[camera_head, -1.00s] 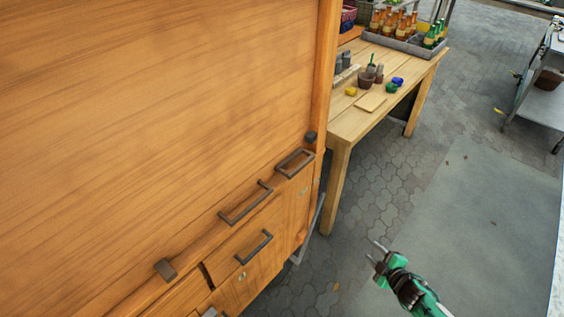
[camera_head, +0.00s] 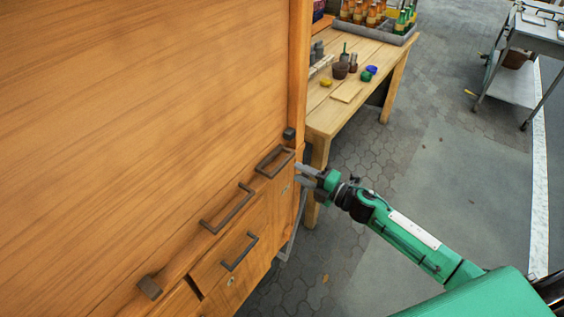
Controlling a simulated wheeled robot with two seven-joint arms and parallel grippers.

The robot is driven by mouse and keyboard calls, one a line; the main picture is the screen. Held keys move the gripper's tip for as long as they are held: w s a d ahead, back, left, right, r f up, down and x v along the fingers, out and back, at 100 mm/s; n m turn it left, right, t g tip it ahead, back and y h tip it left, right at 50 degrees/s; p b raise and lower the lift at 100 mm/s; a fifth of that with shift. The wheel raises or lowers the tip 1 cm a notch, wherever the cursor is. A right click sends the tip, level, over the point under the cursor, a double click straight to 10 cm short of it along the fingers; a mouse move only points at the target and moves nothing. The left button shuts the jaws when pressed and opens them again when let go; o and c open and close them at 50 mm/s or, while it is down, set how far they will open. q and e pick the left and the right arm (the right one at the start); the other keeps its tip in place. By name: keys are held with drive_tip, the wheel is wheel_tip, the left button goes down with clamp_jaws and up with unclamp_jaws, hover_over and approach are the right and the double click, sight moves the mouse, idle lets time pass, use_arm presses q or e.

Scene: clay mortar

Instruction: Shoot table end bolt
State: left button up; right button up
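A large wooden cabinet panel (camera_head: 150,110) fills the left of the head view. Along its lower edge are a small dark block (camera_head: 289,134) at the right end, a dark looped fitting (camera_head: 275,160) just below it, a long dark handle (camera_head: 228,209) and another dark block (camera_head: 149,288) at the lower left. I cannot tell which fitting is the end bolt. My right gripper (camera_head: 297,172) is open and empty, its two fingers pointing left at the cabinet's right edge, close to the looped fitting. Whether it touches is unclear. My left gripper is not in view.
A drawer handle (camera_head: 240,251) sticks out below. A wooden table (camera_head: 345,112) with small pots, coloured lumps and a crate of bottles (camera_head: 375,28) stands behind the cabinet. A metal cart (camera_head: 510,88) is at the far right. The paved floor (camera_head: 440,150) between is clear.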

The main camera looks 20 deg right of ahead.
sight(284, 166)
drive_tip(key=p+x, duration=0.1)
drive_tip(key=x, duration=0.4)
drive_tip(key=shift+w+a, duration=0.25)
drive_tip(key=shift+w, duration=0.05)
drive_tip(key=shift+w+a, duration=0.45)
drive_tip(key=shift+w, duration=0.1)
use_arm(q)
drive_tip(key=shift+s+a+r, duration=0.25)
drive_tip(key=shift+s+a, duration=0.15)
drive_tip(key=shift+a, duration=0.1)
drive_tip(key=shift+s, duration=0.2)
use_arm(e)
drive_tip(key=shift+c, duration=0.2)
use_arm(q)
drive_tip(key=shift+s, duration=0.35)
use_arm(e)
clamp_jaws()
